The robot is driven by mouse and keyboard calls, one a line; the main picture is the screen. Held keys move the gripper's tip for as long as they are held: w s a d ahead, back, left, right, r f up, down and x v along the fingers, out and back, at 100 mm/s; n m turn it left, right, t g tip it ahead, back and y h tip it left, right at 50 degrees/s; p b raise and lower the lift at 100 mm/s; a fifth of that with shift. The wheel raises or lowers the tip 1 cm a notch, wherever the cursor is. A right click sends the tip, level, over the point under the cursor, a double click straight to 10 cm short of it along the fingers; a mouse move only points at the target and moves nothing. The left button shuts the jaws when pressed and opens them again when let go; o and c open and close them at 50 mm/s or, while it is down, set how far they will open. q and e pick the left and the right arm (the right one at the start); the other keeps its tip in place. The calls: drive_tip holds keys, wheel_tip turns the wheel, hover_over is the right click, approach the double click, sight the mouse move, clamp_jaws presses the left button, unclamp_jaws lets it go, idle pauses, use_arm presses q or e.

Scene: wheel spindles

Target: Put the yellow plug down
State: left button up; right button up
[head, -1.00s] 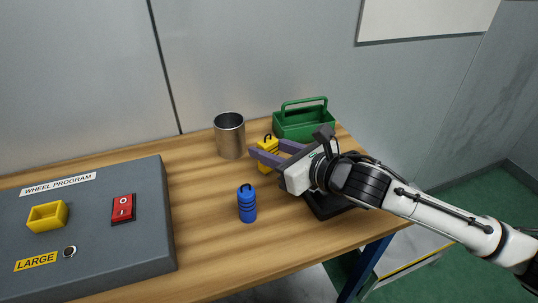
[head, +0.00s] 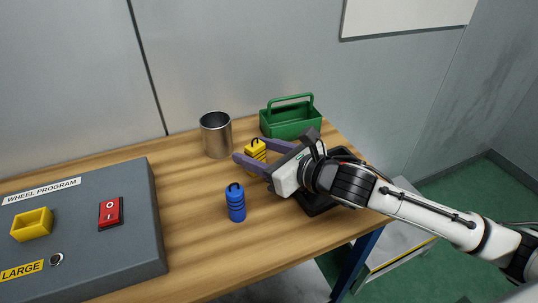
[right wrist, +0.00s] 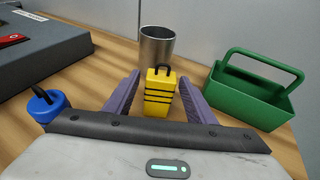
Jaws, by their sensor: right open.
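The yellow plug (head: 255,149) stands upright on the wooden table, with dark bands and a black loop on top. My right gripper (head: 251,150) is open, its two purple fingers on either side of the plug. In the right wrist view the plug (right wrist: 159,95) stands between the fingertips, with a gap visible on its left side; whether the right finger touches it I cannot tell. The plug's lower part is partly hidden by the near finger in the head view. My left gripper is in neither view.
A blue plug (head: 236,203) stands in front of the fingers. A metal cup (head: 216,135) stands behind left, a green carrier (head: 290,120) behind right. A black tray (head: 318,206) lies under my right wrist. The grey wheel program box (head: 130,240) fills the left; bare table lies between.

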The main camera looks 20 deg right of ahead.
drive_tip(key=b+v, duration=0.1)
drive_tip(key=v, duration=0.9)
drive_tip(key=shift+s+d+f, duration=0.1)
drive_tip(key=shift+s+d, duration=0.15)
drive_tip(key=shift+s, duration=0.05)
drive_tip(key=shift+s+d+r, duration=0.1)
drive_tip(key=shift+s+r, duration=0.25)
drive_tip(key=shift+s, duration=0.2)
idle(0.4)
